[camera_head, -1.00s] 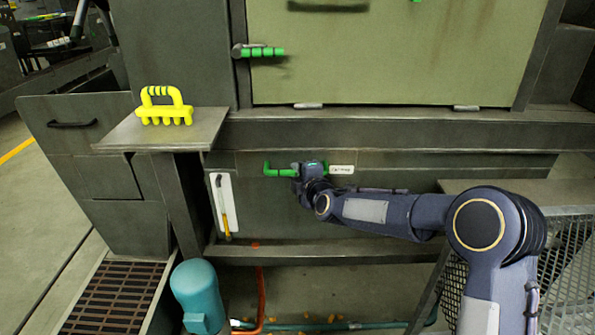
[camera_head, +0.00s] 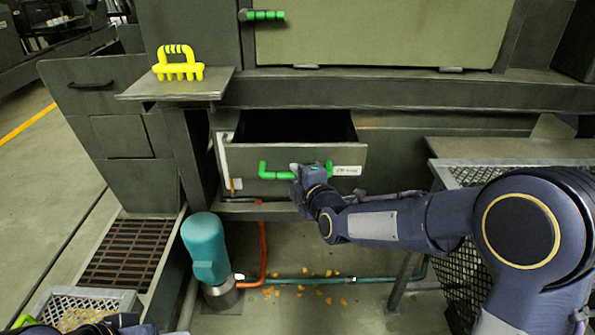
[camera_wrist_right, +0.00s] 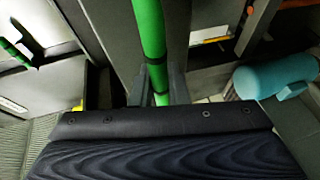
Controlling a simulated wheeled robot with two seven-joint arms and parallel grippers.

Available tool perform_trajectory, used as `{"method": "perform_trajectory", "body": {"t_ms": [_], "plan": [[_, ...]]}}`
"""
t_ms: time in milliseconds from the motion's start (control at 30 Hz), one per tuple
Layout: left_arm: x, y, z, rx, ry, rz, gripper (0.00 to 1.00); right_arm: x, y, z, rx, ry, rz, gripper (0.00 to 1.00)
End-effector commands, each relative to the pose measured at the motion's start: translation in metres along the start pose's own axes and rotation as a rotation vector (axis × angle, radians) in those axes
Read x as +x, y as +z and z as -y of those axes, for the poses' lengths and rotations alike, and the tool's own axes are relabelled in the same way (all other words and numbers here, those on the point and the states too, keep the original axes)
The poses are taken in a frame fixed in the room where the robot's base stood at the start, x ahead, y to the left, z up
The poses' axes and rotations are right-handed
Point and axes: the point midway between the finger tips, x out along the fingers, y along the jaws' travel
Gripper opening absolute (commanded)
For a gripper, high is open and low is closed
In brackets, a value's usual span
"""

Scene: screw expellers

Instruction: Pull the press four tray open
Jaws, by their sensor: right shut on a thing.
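The press tray (camera_head: 240,158) is a grey drawer below the press body, pulled well out so that its dark inside shows. Its front carries a green bar handle (camera_head: 277,175) and a white label (camera_head: 347,171) whose writing I cannot read surely. My right gripper (camera_head: 298,176) is shut on the green handle near its middle. In the right wrist view the handle (camera_wrist_right: 148,35) runs down between the gripper's fingers (camera_wrist_right: 160,88). My left gripper is not clearly seen; only a dark part of my left arm shows at the bottom left corner.
A mesh crate (camera_head: 455,240) is at the right. Orange bits lie on the floor.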

Motion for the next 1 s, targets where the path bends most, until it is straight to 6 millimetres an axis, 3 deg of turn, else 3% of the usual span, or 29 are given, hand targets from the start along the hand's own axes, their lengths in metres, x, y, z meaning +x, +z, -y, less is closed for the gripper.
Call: {"method": "perform_trajectory", "body": {"t_ms": [367,400,533,833,1000], "plan": [[0.000,0.000,0.000,0.000,0.000,0.000,0.36,-0.001,0.000,0.000,0.000,0.000,0.001,0.00],[0.000,0.000,0.000,0.000,0.000,0.000,0.36,-0.001,0.000,0.000,0.000,0.000,0.001,0.20],[0.000,0.000,0.000,0.000,0.000,0.000,0.36,-0.001,0.000,0.000,0.000,0.000,0.001,0.36],[-0.001,0.000,0.000,0.000,0.000,0.000,0.36,-0.003,0.000,-0.001,0.000,0.001,0.000,0.36],[-0.004,-0.002,-0.002,0.000,0.000,0.000,0.36,-0.025,0.000,-0.002,0.000,0.000,0.000,0.36]]}}
